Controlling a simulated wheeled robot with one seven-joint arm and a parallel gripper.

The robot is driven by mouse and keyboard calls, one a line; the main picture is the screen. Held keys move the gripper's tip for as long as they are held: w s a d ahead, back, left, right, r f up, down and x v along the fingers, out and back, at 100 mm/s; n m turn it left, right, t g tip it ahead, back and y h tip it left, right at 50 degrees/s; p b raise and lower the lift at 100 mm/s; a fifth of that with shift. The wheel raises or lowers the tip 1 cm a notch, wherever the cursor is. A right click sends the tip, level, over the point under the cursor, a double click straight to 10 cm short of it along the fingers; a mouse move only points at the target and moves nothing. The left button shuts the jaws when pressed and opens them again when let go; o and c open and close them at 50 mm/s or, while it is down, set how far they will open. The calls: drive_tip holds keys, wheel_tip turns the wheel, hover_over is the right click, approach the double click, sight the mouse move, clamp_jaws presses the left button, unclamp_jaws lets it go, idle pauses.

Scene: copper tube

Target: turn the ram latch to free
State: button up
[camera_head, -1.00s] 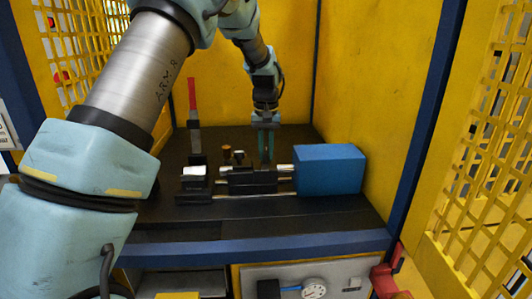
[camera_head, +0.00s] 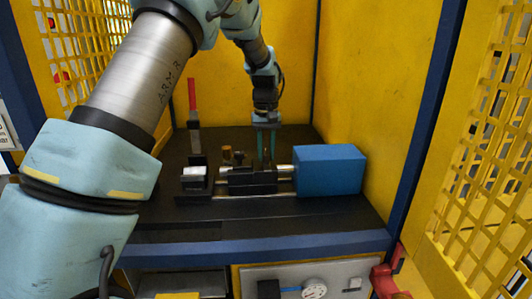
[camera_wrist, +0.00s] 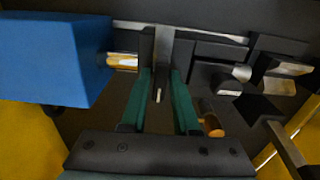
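My gripper (camera_head: 266,160) points down over the black clamp block (camera_head: 240,182) of the bench fixture, just left of the blue box (camera_head: 328,170). In the wrist view its two teal fingers (camera_wrist: 160,95) are apart. A narrow dark upright lever with a light metal end (camera_wrist: 158,70), which looks like the ram latch, stands between the fingertips. A gap shows on each side, and I see no clear contact. In the head view the fingers hide most of this lever. The blue box also shows at left in the wrist view (camera_wrist: 50,60), with a shiny rod (camera_wrist: 122,62) coming out of it.
A tall red-handled lever (camera_head: 192,95) stands at the back left of the fixture. A brass-coloured knob (camera_head: 227,152) and a black block with a pale top (camera_head: 195,172) are left of my gripper. Yellow walls enclose the bench; its front strip (camera_head: 270,215) is clear.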

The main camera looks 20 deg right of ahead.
sight(266, 152)
drive_tip(key=shift+o, duration=1.4)
wheel_tip(266, 152, up, 11)
drive_tip(key=b, duration=0.3)
drive_tip(key=shift+f, duration=0.1)
drive_tip(key=s+a+f+n, duration=0.1)
drive_tip(key=a+f, duration=0.2)
drive_tip(key=a, duration=0.8)
drive_tip(key=s+a+f, duration=0.1)
drive_tip(key=a+f, duration=0.3)
drive_tip(key=a, duration=0.6)
drive_tip(key=s+a+f, duration=0.3)
drive_tip(key=s+a, duration=0.3)
drive_tip(key=a, duration=0.1)
drive_tip(key=s+a+f+n+t, duration=0.1)
drive_tip(key=s+a+f, duration=0.2)
drive_tip(key=s+a, duration=0.4)
drive_tip(key=shift+s+a+f+t, duration=0.2)
drive_tip(key=shift+s+a+t, duration=0.05)
drive_tip(key=shift+a+t, duration=0.1)
